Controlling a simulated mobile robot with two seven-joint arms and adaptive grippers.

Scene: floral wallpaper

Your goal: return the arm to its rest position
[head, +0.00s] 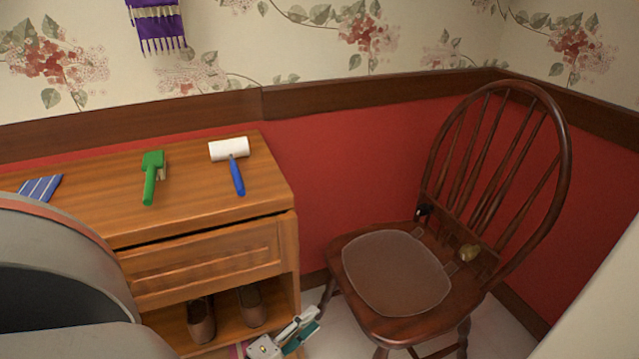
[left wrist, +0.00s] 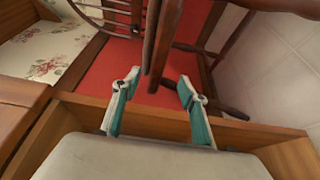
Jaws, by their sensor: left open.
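My left gripper (head: 306,326) shows at the bottom of the head view, low beside the right front of the wooden cabinet (head: 278,240). Its two teal and white fingers are spread in the left wrist view (left wrist: 158,88), with nothing held between them. A dark chair leg stands beyond the fingers there; I cannot tell whether they touch it. The large grey shape at the left of the head view hides part of the cabinet. My right gripper is not in view.
A wooden chair (head: 365,250) with a seat pad stands right of the cabinet. On the cabinet top lie a lint roller (head: 230,150), a green brush (head: 151,178) and a blue striped cloth (head: 40,188). Shoes (head: 201,320) sit on the lower shelf. A purple scarf (head: 158,25) hangs above.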

